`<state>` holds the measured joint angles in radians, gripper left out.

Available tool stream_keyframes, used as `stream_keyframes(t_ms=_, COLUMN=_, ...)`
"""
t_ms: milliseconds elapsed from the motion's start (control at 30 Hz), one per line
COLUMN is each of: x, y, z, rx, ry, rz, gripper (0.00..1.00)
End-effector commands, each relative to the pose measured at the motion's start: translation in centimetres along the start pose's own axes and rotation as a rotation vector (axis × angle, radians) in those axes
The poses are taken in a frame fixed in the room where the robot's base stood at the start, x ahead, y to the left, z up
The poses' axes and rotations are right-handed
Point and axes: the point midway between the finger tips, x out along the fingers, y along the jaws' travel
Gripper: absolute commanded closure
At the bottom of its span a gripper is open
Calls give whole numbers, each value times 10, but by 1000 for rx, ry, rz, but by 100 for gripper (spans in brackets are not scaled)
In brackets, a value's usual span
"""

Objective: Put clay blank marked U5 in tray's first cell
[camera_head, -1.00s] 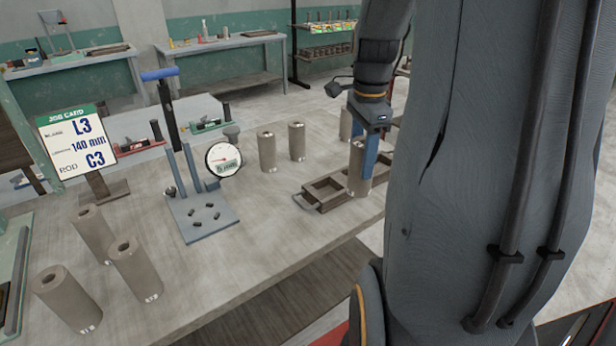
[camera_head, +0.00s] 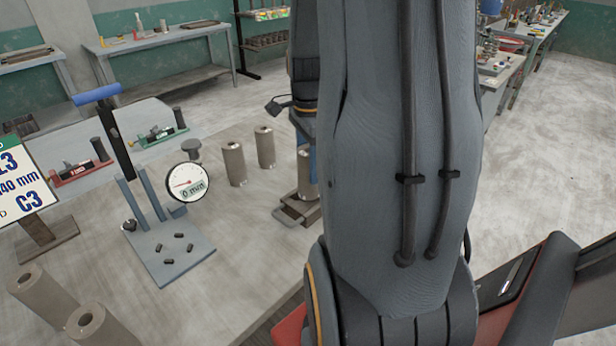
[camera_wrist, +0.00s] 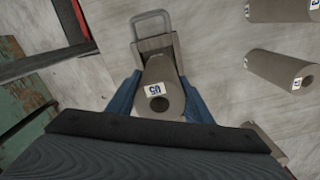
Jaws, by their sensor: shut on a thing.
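My gripper (camera_wrist: 160,92) is shut on a grey-brown hollow clay blank (camera_wrist: 162,88), with one blue finger on each side. Its label reads U5 in the wrist view, and the round hole in its top faces the camera. The blank also shows upright in the head view (camera_head: 306,178), partly hidden by my arm. The tray's end and handle show beyond the blank in the wrist view (camera_wrist: 153,20). I cannot tell whether the blank's lower end is inside the cell or above it. The rest of the tray is hidden.
Two blanks (camera_head: 233,164) (camera_head: 264,147) stand behind the tray. A dial gauge (camera_head: 187,183) on a blue-grey stand is left of them. More blanks (camera_head: 42,298) and a job card (camera_head: 20,180) reading L3, 140 mm, C3 are at the left.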

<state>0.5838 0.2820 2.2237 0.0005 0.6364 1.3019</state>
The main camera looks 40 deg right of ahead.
Motion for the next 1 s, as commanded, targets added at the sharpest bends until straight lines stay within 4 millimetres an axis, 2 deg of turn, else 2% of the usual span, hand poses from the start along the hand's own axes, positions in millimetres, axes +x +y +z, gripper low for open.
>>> stream_keyframes(t_ms=300, x=36, y=0, z=1, rx=-1, ry=0, rz=1, gripper=100)
stream_keyframes(t_ms=767, x=43, y=0, z=1, rx=-1, ry=0, rz=-1, gripper=100)
stream_keyframes(t_ms=800, x=43, y=0, z=1, rx=-1, ry=0, rz=0, gripper=50)
stream_keyframes(t_ms=900, x=43, y=0, z=1, rx=-1, ry=0, rz=0, gripper=35)
stream_keyframes(t_ms=1000, x=43, y=0, z=1, rx=-1, ry=0, rz=0, gripper=35)
